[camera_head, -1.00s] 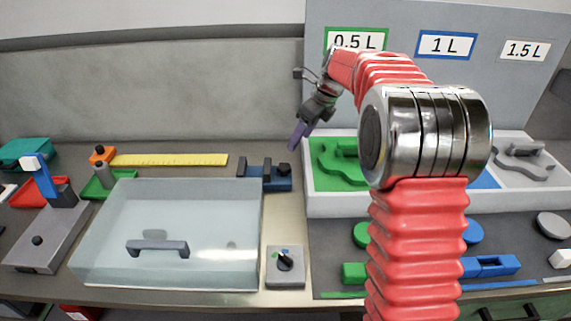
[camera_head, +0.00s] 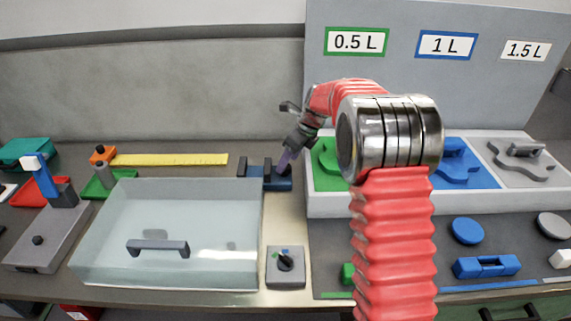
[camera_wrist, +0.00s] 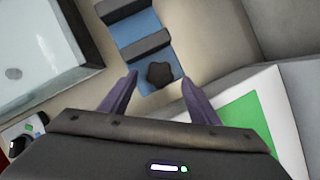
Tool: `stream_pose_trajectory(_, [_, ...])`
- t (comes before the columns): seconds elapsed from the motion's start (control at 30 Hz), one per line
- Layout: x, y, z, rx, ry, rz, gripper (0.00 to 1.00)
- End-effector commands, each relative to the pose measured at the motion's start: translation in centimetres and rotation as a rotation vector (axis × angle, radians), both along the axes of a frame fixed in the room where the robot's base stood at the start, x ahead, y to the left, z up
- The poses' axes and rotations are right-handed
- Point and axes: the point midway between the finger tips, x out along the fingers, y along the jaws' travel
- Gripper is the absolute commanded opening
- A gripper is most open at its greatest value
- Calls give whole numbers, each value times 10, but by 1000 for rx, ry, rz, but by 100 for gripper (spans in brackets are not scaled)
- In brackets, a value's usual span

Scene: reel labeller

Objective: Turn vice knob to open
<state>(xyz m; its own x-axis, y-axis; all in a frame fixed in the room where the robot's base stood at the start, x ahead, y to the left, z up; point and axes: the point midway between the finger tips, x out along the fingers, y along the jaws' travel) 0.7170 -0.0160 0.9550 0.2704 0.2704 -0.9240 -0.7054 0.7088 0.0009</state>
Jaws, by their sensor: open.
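The blue vice (camera_head: 256,178) stands on the worktop near the back wall, right of the clear box. It has dark jaws and a dark lobed knob at its right end. In the wrist view the vice (camera_wrist: 134,26) is at the top centre, and its knob (camera_wrist: 160,74) lies between and just beyond my fingertips. My gripper (camera_head: 284,161) points down at the knob end of the vice. In the wrist view my gripper (camera_wrist: 157,84) has its two purple fingers spread apart with nothing held. I cannot tell the height of the fingertips above the knob.
A clear box (camera_head: 165,222) with a grey handle stands left of the vice. A small dial box (camera_head: 285,268) is in front. A white tray (camera_head: 322,203) with green, blue and grey sections is close on the right. A yellow ruler (camera_head: 168,160) lies at the back left.

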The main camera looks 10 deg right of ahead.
Motion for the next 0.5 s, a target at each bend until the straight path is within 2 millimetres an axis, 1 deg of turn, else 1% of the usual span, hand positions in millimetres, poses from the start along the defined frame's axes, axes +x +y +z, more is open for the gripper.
stream_pose_trajectory(0.03, [2, 2, -7, 1, 2, 1, 56])
stream_pose_trajectory(0.2, [6, 6, -19, 0, 0, 1, 56])
stream_pose_trajectory(0.5, [7, 6, -22, -1, -1, 1, 56])
